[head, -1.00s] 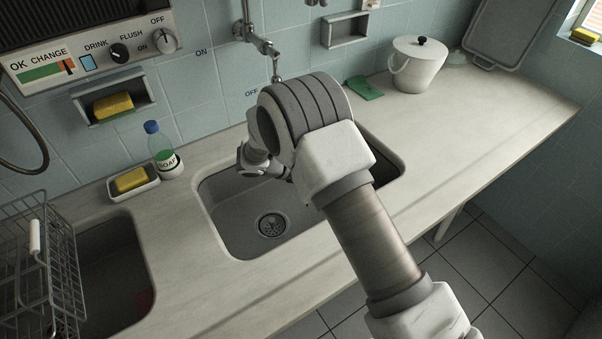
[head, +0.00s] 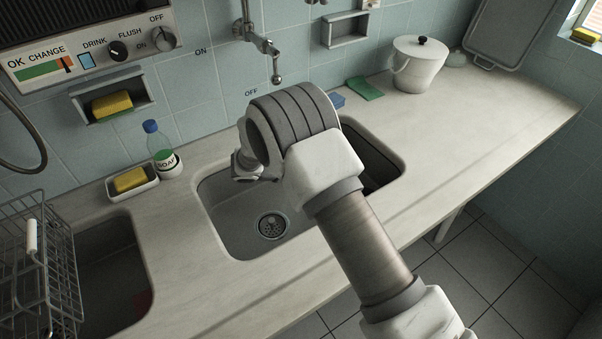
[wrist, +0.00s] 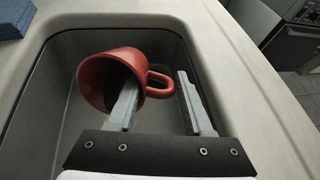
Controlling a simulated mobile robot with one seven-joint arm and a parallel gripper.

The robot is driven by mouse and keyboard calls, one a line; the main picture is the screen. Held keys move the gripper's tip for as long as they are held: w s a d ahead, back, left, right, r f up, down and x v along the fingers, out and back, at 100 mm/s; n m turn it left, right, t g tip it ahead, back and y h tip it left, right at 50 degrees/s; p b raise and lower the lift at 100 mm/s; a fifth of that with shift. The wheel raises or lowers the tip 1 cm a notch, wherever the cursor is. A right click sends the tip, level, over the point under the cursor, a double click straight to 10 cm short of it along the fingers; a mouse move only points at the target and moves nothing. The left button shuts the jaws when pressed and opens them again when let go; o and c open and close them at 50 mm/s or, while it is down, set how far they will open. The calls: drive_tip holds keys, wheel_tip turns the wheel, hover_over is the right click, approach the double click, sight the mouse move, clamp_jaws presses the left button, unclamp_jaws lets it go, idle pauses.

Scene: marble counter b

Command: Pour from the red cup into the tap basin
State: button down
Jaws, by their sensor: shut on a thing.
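The red cup (wrist: 104,80) shows in the wrist view, tipped on its side with its mouth toward the left. My gripper (wrist: 157,82) is shut on the cup, one finger overlapping its body and the other beyond its handle. The cup is over the tap basin (wrist: 55,100), whose grey walls surround it in that view. In the head view my arm hides the cup and the fingertips. The basin (head: 225,220) shows there with its round drain, below the tap (head: 265,47). I cannot see any contents or flow from the cup.
A soap bottle (head: 161,146) and a sponge dish (head: 133,181) stand left of the basin. A second basin (head: 110,270) and wire rack (head: 35,265) lie farther left. A blue cloth (head: 337,100), green cloth (head: 365,88) and white pot (head: 420,65) are behind.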

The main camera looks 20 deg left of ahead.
drive_tip(key=shift+a+r+t+h+b, duration=0.15)
drive_tip(key=shift+t+h+b, duration=0.25)
drive_tip(key=shift+h+b, duration=0.1)
idle(0.5)
drive_tip(key=shift+s+a+r+t+h+b, duration=0.3)
drive_tip(key=shift+s+a+t+h+b, duration=0.2)
drive_tip(key=shift+a+h+b, duration=0.35)
idle(0.8)
drive_tip(key=w+d+f+g+y+p, duration=0.2)
drive_tip(key=d+g+y+p, duration=0.2)
drive_tip(key=y+p, duration=0.2)
drive_tip(key=w+d+f+m+g+y+p, duration=0.1)
drive_tip(key=w+d+f+g+y+p, duration=0.1)
drive_tip(key=y+p, duration=0.5)
drive_tip(key=shift+w+d+f+g+p, duration=0.35)
drive_tip(key=shift+d+f+g, duration=0.55)
drive_tip(key=shift+g, duration=0.4)
drive_tip(key=shift+d+r+y, duration=0.1)
drive_tip(key=shift+y, duration=0.15)
idle(0.7)
